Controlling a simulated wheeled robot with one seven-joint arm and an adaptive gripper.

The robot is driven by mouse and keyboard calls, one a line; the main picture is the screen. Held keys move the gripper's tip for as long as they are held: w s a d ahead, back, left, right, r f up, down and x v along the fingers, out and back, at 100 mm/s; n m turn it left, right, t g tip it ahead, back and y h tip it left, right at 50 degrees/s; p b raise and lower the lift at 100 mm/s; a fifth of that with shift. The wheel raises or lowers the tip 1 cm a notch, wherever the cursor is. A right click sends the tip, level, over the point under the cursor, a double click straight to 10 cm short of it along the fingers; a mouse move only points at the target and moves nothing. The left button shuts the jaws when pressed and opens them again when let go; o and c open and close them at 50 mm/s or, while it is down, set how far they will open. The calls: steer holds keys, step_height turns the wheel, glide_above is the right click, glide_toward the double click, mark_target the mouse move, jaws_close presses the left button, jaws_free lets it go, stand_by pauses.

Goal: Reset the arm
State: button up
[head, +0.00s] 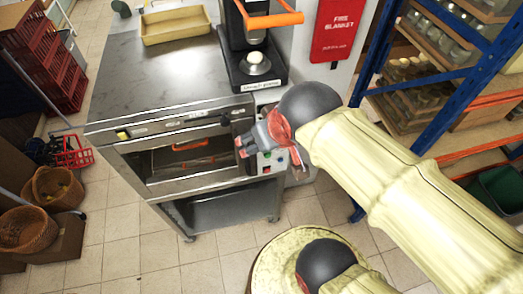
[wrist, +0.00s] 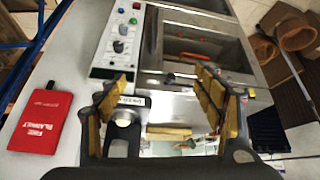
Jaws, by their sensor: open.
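My gripper (head: 270,157) is at the end of my cream-coloured arm, in front of the control panel side of a stainless steel oven-like machine (head: 170,117). Its jaws are apart with nothing between them. In the wrist view my gripper (wrist: 163,78) shows two yellow-padded fingers spread wide, one at each side. The machine's control panel (wrist: 119,40) with knobs and buttons lies beyond the left finger. Whether a fingertip touches the machine cannot be told.
A tan tray (head: 175,27) and a black appliance with an orange handle (head: 272,20) stand on top. A red fire blanket pouch (head: 340,30) hangs behind. A blue-framed shelf (head: 440,120) with jars stands right. Wicker baskets (head: 57,188) stand left. Tiled floor (head: 125,255) is clear in front.

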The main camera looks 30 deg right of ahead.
steer(key=shift+g+y, duration=0.4)
steer(key=s, duration=0.1)
steer(key=s+a, duration=0.2)
steer(key=shift+a+f, duration=0.25)
steer(key=shift+f, duration=0.1)
step_height(320, 180, down, 30)
steer(key=b, duration=2.9)
steer(key=shift+r+b, duration=0.25)
steer(key=shift+b, duration=0.1)
steer(key=shift+c, duration=0.3)
